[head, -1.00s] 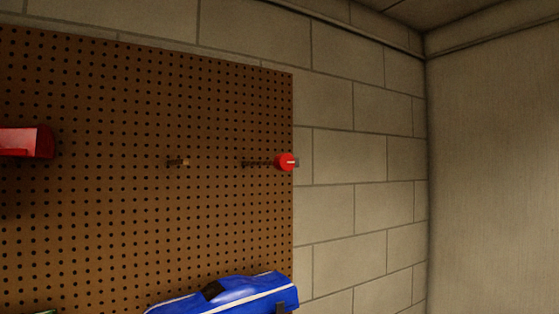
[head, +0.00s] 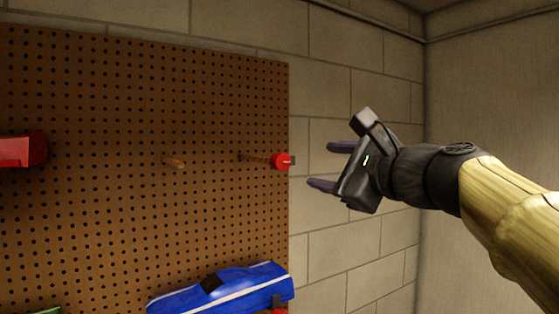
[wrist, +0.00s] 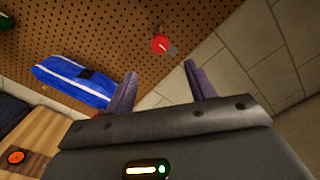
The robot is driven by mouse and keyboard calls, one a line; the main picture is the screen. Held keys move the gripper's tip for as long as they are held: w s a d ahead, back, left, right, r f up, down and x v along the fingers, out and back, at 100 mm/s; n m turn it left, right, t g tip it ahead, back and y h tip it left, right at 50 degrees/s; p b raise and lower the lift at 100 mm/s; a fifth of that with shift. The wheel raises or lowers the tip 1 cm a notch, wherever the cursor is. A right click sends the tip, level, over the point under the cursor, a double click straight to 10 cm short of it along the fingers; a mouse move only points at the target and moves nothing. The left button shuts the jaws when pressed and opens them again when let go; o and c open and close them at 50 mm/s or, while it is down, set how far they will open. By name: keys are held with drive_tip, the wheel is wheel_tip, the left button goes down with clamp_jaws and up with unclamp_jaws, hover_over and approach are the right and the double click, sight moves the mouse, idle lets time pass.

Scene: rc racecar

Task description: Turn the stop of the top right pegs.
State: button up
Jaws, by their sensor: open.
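The right peg (head: 257,158) sticks out of the brown pegboard near its right edge, with a red round stop (head: 281,161) on its end. The stop has a small grey tab. A second peg (head: 175,163) to its left is bare. My gripper (head: 320,166) is to the right of the red stop, apart from it, with its two purple fingers open and empty, pointing left. In the wrist view the red stop (wrist: 160,44) shows beyond the fingertips, between their lines, with a grey tab to its right.
The pegboard (head: 120,100) hangs on a block wall (head: 340,250). A blue car body (head: 225,290) hangs below the pegs and a red piece (head: 22,150) is at left. A wooden surface with an orange-red round thing (wrist: 15,157) shows in the wrist view.

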sight(282, 161)
drive_tip(key=p+x, duration=0.6)
drive_tip(key=x, duration=1)
drive_tip(key=shift+w+a, duration=0.15)
drive_tip(key=shift+w, duration=0.05)
drive_tip(key=shift+w+a+f, duration=0.1)
drive_tip(key=shift+w+a, duration=0.2)
drive_tip(key=shift+w, duration=0.15)
drive_tip(key=c, duration=1)
